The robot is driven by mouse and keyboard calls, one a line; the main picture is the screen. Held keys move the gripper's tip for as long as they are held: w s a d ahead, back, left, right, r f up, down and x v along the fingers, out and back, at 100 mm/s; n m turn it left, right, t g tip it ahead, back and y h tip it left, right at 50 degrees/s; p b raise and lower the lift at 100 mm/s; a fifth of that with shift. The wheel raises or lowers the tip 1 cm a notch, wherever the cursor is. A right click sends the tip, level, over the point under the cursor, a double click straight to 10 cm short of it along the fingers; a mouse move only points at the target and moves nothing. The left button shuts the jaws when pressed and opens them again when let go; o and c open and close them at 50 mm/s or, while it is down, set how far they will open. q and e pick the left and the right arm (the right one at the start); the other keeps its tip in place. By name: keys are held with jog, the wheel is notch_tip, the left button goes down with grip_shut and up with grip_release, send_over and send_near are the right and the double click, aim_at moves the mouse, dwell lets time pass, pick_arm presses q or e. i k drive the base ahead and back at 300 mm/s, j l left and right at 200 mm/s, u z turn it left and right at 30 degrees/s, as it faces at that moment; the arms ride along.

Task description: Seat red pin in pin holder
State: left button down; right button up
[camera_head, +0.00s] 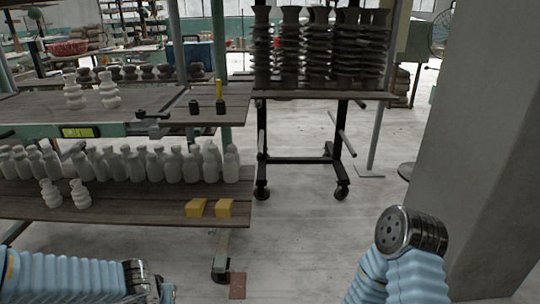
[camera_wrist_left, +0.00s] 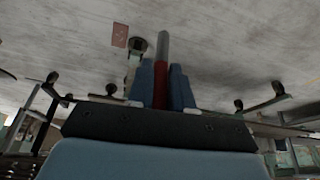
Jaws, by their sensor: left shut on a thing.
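A red pin (camera_wrist_left: 160,88) shows in the left wrist view between the two blue fingers of my left gripper (camera_wrist_left: 161,72). The gripper is shut on the red part, and a grey shaft sticks out past the fingertips. In the head view, a black pin holder (camera_head: 193,107) stands on the upper wooden shelf, and it looks empty. Beside it to the right, a second black holder (camera_head: 221,107) has a yellow pin (camera_head: 219,89) upright in it. The head view shows my left arm at the bottom left, but not its gripper. My right gripper is out of view.
White ribbed vases (camera_head: 73,93) stand on the upper shelf. A wheeled rack (camera_head: 330,94) with dark stacked pots is behind. A grey pillar (camera_head: 475,140) stands at right; floor between is mostly clear.

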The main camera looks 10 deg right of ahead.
aim_at(144, 188)
jog(key=i+j+z, duration=0.2)
jog(key=z, duration=0.2)
jog(key=i+j+z, duration=0.1)
jog(key=j+z, duration=0.3)
jog(key=i+j+z, duration=0.1)
jog(key=j+z, duration=0.15)
jog(key=z, duration=0.15)
